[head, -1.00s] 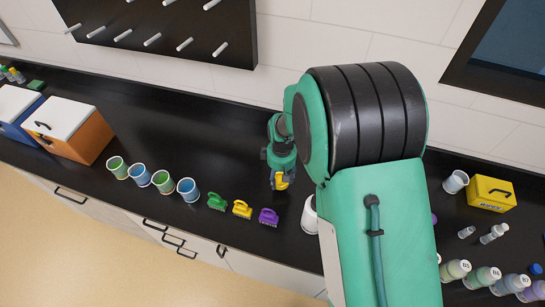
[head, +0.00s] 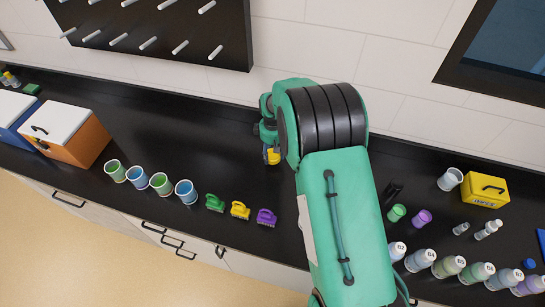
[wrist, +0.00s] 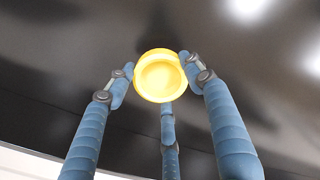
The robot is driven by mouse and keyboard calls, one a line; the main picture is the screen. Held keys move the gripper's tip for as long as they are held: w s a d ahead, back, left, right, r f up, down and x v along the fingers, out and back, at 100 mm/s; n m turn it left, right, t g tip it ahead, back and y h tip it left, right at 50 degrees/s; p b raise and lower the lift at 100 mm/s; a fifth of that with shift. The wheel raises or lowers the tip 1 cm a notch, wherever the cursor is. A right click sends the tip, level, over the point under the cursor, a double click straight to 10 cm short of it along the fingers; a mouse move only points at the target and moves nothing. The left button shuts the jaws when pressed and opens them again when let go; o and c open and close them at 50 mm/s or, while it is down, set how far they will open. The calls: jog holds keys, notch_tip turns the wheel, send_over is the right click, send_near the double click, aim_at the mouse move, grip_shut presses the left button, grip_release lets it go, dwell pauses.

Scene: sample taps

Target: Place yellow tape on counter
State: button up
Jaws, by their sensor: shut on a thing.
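The yellow tape (head: 273,157) is a small round yellow roll. It shows face-on in the wrist view (wrist: 160,78), between the blue fingers of my gripper (wrist: 158,72). My gripper is shut on it, with fingertips at its left and right sides and a third finger below it. In the head view my gripper (head: 269,150) is over the back part of the black counter (head: 220,120), partly hidden by my arm. Whether the tape touches the counter I cannot tell.
Green, yellow and purple brushes (head: 240,210) lie near the front edge, with several cups (head: 160,184) to their left. An orange box (head: 75,140) stands far left. A yellow box (head: 485,190) and several bottles (head: 448,266) stand right. The counter between the cups and my gripper is clear.

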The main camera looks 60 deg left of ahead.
aim_at(272, 156)
jog(key=shift+w+a, duration=0.1)
jog(key=shift+a, duration=0.2)
jog(key=shift+f+p, duration=0.3)
jog(key=shift+f, duration=1.45)
jog(key=shift+f, duration=0.1)
jog(key=o, duration=1.2)
jog(key=shift+c, duration=0.2)
notch_tip(272, 156, up, 12)
jog(key=b, duration=0.1)
